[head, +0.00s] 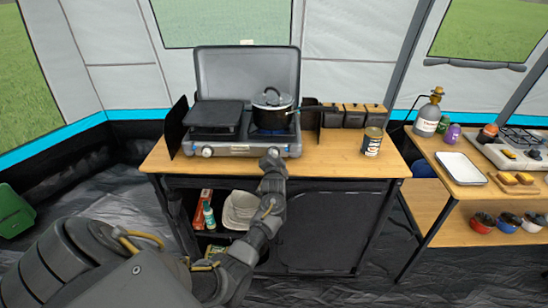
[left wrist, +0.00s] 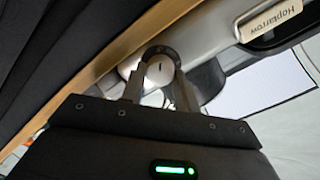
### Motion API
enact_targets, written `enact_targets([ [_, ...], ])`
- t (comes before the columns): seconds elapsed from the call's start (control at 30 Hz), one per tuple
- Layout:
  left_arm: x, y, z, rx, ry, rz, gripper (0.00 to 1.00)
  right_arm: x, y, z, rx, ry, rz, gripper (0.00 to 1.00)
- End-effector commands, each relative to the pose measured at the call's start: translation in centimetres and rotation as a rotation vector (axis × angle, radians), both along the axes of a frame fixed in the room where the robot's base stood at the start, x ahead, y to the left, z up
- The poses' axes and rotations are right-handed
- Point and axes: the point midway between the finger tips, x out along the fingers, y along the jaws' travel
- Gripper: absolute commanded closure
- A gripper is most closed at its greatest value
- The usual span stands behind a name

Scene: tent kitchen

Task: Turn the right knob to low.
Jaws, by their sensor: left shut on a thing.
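The camping stove (head: 238,149) stands on the wooden counter with its lid raised. Its left knob (head: 207,152) shows on the front panel. My left gripper (head: 272,158) reaches up to the right end of that panel and covers the right knob in the head view. In the left wrist view, the right knob (left wrist: 160,71) is a round pale dial with a short dark mark, between the two fingers of my left gripper (left wrist: 158,88). The fingers are shut on it. My right gripper is in neither view.
A lidded pot (head: 272,103) sits on the right burner, with blue glow beneath it. A black griddle (head: 214,114) covers the left burner. A can (head: 372,142) and wooden-lidded canisters (head: 354,116) stand to the right. The counter's front edge (head: 330,171) runs just below my gripper.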

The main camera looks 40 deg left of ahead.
Motion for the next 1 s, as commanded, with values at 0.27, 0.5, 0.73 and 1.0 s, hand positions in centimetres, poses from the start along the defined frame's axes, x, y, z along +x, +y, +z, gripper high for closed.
enact_targets([
  [0.27, -0.04, 0.03, 0.01, -0.076, -0.058, 0.000, 0.92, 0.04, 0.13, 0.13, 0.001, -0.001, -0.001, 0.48],
  [0.5, -0.04, 0.04, 0.02, -0.094, -0.072, 0.000, 0.92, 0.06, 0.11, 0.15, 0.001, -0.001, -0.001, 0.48],
  [0.73, -0.04, 0.03, 0.02, -0.094, -0.072, 0.000, 0.92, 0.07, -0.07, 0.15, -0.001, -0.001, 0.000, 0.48],
  [1.0, -0.03, 0.04, 0.04, -0.094, -0.072, -0.001, 0.60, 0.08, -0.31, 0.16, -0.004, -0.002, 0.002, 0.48],
])
